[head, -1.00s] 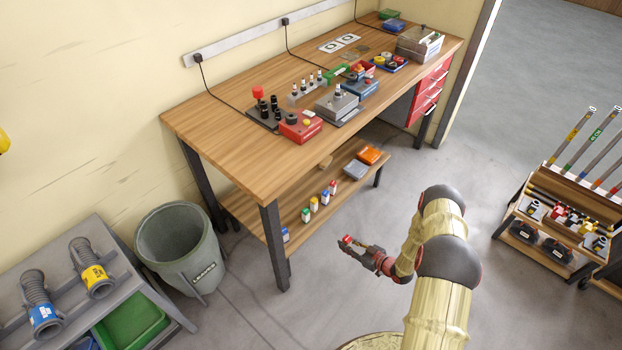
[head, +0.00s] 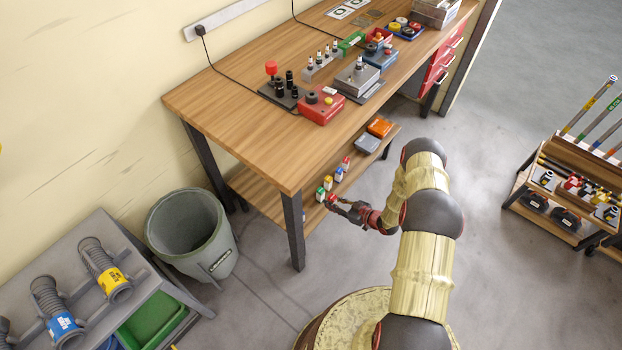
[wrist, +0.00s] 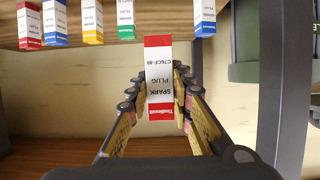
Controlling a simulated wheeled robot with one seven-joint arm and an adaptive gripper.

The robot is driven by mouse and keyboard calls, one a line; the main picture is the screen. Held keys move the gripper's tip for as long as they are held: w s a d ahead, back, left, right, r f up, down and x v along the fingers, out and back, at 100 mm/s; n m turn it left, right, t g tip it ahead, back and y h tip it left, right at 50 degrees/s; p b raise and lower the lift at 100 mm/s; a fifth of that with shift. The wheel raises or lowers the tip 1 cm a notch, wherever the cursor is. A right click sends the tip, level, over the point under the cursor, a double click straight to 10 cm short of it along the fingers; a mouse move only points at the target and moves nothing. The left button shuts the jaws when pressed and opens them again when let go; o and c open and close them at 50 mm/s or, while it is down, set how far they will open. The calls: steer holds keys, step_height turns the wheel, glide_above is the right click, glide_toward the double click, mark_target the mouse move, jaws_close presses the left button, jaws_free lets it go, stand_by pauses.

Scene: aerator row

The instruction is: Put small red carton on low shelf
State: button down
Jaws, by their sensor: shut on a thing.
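The small red carton (wrist: 158,78) is white with red end bands and spark plug lettering. My gripper (head: 333,202) is shut on it, with a finger on each side in the wrist view. Its lettering appears inverted there. In the head view the carton and fingertips are small, in front of the low shelf (head: 255,190) under the workbench. In the wrist view the shelf (wrist: 172,22) runs along the top, and the held carton shows apart from the cartons on it. Any gap between carton and shelf edge is hard to judge.
A row of similar cartons stands on the shelf: red (wrist: 29,25), blue (wrist: 55,22), yellow (wrist: 92,20) and green (wrist: 126,18), with another blue one (wrist: 204,15) apart. A bench leg (head: 293,230) and a grey bin (head: 190,235) stand left of my gripper.

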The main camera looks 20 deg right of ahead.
steer(key=w+a+f+b, duration=0.2)
steer(key=w+a+f, duration=0.2)
steer(key=w+a+f+b, duration=0.2)
steer(key=w+a+f, duration=0.1)
steer(key=w+f, duration=0.1)
steer(key=shift+w+a+f+b, duration=0.15)
steer(key=shift+a+f+b, duration=0.1)
steer(key=shift+a+b, duration=0.15)
steer(key=shift+w+a+f, duration=0.1)
steer(key=shift+f, duration=0.15)
steer(key=shift+w+a+f+b, duration=0.1)
steer(key=shift+w+f+b, duration=0.05)
steer(key=shift+f+b, duration=1.25)
steer(key=shift+f, duration=0.3)
steer(key=shift+f, duration=0.15)
steer(key=c, duration=1.6)
jaws_free()
